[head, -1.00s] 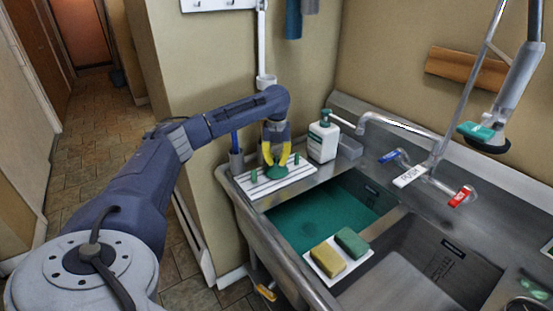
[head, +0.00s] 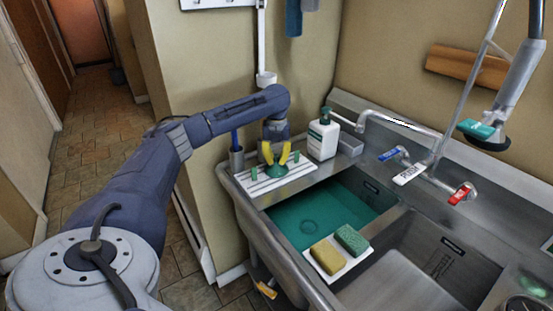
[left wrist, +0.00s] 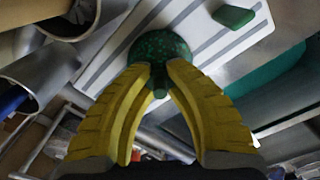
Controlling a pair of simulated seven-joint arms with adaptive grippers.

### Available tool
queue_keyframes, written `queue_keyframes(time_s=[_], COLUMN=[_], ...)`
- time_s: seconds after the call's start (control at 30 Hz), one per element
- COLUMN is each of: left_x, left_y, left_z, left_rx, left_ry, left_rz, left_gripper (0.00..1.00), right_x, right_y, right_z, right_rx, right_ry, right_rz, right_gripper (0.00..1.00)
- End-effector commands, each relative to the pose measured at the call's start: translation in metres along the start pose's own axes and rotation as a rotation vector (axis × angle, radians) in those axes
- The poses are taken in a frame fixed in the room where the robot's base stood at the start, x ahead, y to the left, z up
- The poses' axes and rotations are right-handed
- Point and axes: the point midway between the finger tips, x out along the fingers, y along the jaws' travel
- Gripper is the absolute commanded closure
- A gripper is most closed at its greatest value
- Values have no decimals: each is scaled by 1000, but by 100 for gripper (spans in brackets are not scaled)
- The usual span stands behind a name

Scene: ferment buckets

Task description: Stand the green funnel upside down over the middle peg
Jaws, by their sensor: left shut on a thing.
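The green funnel (head: 277,170) is wide end down at the middle of the white striped board (head: 262,188), between two green pegs, one left (head: 253,175) and one right (head: 297,156). The middle peg is not visible; the funnel covers that spot. My left gripper (head: 275,161) comes from above, its yellow fingers shut on the funnel's narrow upper part. In the left wrist view the speckled funnel (left wrist: 160,47) shows between and beyond the fingertips (left wrist: 160,72), with one peg (left wrist: 233,16) apart from it. I cannot tell whether its rim touches the board. My right gripper is out of view.
A white soap bottle (head: 323,137) stands right of the board, and a metal cup with a blue handle (head: 236,157) stands behind its left end. The sink basin (head: 320,215) lies in front, with two sponges (head: 327,257) on a white tray at its edge. A faucet arches over it.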

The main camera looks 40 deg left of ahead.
Motion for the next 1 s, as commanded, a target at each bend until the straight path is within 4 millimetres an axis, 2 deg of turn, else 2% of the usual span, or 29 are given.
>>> queue_keyframes(time_s=[0.33,0.37,0.5,0.57,0.73,0.8,1.0], left_x=[5,5,4,4,4,4,4], left_y=[0,0,0,0,0,0,0], left_z=[0,0,0,0,0,0,0], left_rx=[0,0,0,0,0,0,0], left_ry=[0,0,0,0,0,0,0], left_rz=[1,1,1,1,0,1,1], left_gripper=[100,82,66,59,59,47,24], right_x=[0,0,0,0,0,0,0], right_y=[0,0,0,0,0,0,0], right_z=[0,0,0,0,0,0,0], right_rx=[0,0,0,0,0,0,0], right_ry=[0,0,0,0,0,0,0], right_rz=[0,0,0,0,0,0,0], right_gripper=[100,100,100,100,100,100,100])
